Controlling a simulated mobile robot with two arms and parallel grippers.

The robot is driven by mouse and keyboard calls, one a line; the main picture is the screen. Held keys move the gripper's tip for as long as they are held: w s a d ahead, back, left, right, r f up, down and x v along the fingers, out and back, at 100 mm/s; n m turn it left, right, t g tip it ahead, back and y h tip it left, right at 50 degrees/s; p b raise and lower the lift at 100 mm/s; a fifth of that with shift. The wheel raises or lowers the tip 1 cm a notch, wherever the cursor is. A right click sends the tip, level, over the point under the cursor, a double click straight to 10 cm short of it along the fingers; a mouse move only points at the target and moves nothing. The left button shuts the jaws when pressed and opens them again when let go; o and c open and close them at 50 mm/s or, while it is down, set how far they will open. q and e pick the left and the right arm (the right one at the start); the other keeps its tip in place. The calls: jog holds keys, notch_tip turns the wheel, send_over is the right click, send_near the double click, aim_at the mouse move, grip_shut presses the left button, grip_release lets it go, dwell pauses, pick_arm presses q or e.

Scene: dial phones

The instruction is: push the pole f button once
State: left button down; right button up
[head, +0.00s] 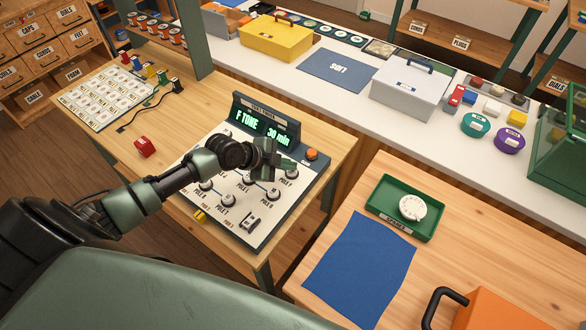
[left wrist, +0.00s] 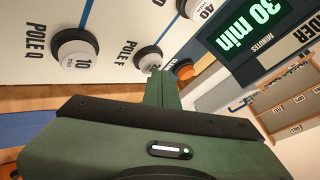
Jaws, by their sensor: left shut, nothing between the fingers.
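The pole F button (left wrist: 148,58) is a white round knob with a dark base, beside its "POLE F" label on the panel in the left wrist view. My left gripper (left wrist: 160,74) is shut and empty, its green fingertips overlapping the knob's edge there. I cannot tell if they touch. The display (head: 263,126) reads "F TONE" and "30 min". My right gripper is not in view.
The pole Q knob (left wrist: 75,52) stands beside pole F, reading "10". An orange button (head: 311,154) is at the panel's right edge. A green tray (head: 384,212) stands on the table at the right.

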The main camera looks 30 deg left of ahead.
aim_at(289, 172)
pick_arm(q)
jog(key=shift+r, duration=0.55)
notch_tip(289, 172, up, 6)
jog(key=p, duration=0.5)
dwell(0.3)
dwell(0.4)
